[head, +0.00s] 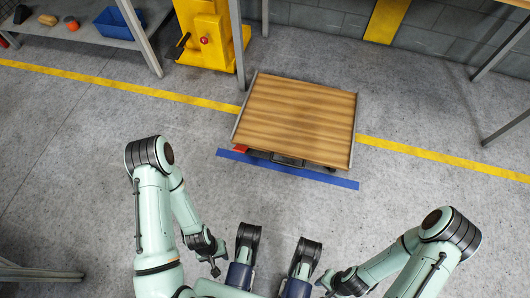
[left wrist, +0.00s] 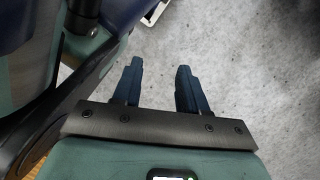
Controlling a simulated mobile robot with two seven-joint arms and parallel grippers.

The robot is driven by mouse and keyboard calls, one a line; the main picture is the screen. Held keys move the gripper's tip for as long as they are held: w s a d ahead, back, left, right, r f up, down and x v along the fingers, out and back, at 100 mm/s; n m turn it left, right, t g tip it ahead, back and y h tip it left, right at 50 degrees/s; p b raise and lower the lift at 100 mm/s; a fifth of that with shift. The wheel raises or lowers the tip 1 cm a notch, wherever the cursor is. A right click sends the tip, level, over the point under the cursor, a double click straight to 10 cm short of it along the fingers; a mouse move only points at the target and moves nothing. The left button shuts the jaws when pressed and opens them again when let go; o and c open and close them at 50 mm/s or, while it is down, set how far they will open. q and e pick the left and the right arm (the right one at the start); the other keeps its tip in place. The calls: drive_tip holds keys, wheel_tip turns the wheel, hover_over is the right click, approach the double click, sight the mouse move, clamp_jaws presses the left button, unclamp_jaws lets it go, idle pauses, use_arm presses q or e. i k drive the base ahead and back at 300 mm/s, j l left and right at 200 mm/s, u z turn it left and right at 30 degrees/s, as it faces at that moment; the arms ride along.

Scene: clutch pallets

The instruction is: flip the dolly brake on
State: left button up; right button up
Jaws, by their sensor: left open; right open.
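The dolly (head: 297,118) has a wooden deck with grey side rails and stands on the floor ahead of me. A small red part (head: 240,149), which looks like the brake pedal, shows under its near left corner; its position up or down is too small to tell. My left gripper (head: 215,268) is low at the left, well short of the dolly. In the left wrist view its fingers (left wrist: 158,75) are apart with nothing between them, over bare floor. My right gripper (head: 326,285) is low at the right, also away from the dolly, open.
A blue floor strip (head: 288,169) runs along the dolly's near edge. A yellow machine (head: 207,38) stands behind it at the left. A shelf with a blue bin (head: 118,22) is at the far left. The floor between me and the dolly is clear.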

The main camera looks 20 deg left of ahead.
sight(237, 148)
drive_tip(key=i+j, duration=0.2)
drive_tip(key=i, duration=0.35)
drive_tip(key=i+j+u, duration=0.15)
drive_tip(key=i, duration=0.35)
